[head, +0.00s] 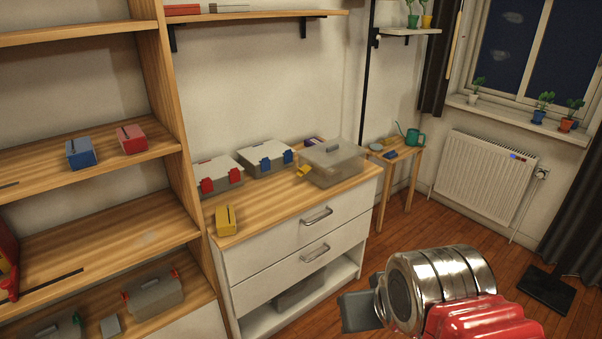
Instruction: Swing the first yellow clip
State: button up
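A clear grey lidded box (335,167) stands at the right end of the wooden top of a white drawer cabinet (290,236). A small yellow clip (303,171) shows at its left side and seems to stick outward. No other yellow clip shows on this box; its far sides are hidden. My gripper (361,312) is at the lower right, in front of the cabinet and well apart from the box. Its grey fingers point left, partly hidden behind the metal wrist, so its opening is unclear.
Boxes with red clips (218,175) and blue clips (266,158) stand left of the clear box. A yellow slotted box (225,220) sits at the cabinet's front left. A wooden shelf unit (170,120) rises left. A small side table (397,153) stands right; open floor lies beyond.

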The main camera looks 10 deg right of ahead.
aim_at(305, 168)
jog(key=z, duration=0.05)
jog(key=i, duration=0.95)
jog(key=k, duration=0.65)
jog(key=u, duration=0.05)
jog(key=i, duration=0.6)
jog(key=u, duration=0.6)
jog(key=i, duration=0.45)
jog(key=u, duration=0.35)
